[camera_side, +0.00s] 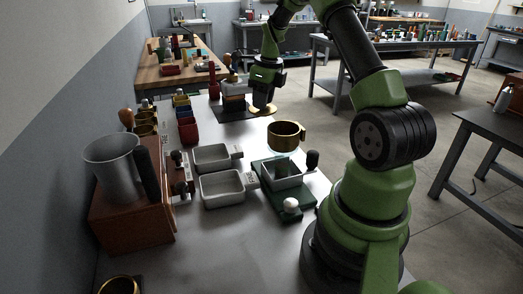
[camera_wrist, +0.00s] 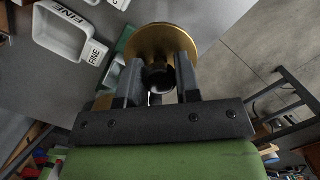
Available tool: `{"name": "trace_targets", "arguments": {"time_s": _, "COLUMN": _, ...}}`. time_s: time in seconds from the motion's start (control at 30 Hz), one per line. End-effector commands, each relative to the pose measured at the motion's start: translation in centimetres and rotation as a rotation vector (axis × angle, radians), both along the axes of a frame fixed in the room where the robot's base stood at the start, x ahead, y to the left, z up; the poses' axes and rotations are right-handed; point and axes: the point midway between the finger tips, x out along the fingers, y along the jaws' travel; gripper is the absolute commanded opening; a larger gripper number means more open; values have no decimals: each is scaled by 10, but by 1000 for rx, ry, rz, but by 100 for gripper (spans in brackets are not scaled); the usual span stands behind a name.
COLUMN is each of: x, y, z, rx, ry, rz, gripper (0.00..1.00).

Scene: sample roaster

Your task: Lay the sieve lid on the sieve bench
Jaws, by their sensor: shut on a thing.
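My gripper (camera_side: 264,98) is shut on the knob of a round brass lid, the sieve lid (camera_side: 263,110), and holds it flat over the far part of the grey table. In the wrist view the lid (camera_wrist: 160,36) shows beyond the fingertips of my gripper (camera_wrist: 160,75), with its dark knob between them. A dark flat board (camera_side: 235,114) with a stacked block on it lies just left of the lid in the side view. I cannot tell for sure whether this board is the sieve bench.
A brass cup (camera_side: 286,133) stands above a green stand (camera_side: 284,203) nearer the camera. Two white trays (camera_side: 222,188) are left of it; the wrist view shows a tray marked FINE (camera_wrist: 91,47). A metal jug (camera_side: 113,165) tops a wooden box. The table's near middle is clear.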

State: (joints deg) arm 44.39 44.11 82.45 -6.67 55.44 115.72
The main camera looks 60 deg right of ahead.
Motion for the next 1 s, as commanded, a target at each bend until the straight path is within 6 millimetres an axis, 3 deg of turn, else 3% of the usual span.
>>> {"name": "trace_targets", "arguments": {"time_s": 0.03, "x": 4, "y": -5, "z": -12, "rx": 2, "ry": 2, "rz": -2, "gripper": 6}}
{"name": "trace_targets", "arguments": {"time_s": 0.2, "x": 11, "y": -13, "z": -33, "rx": 0, "ry": 1, "rz": -2, "gripper": 6}}
{"name": "trace_targets", "arguments": {"time_s": 0.5, "x": 11, "y": -14, "z": -84, "rx": 2, "ry": 3, "rz": -3, "gripper": 6}}
{"name": "trace_targets", "arguments": {"time_s": 0.87, "x": 11, "y": -14, "z": -130, "rx": 1, "ry": 2, "rz": -3, "gripper": 6}}
{"name": "trace_targets", "arguments": {"time_s": 1.0, "x": 12, "y": -14, "z": -136, "rx": -2, "ry": 0, "rz": -2, "gripper": 6}}
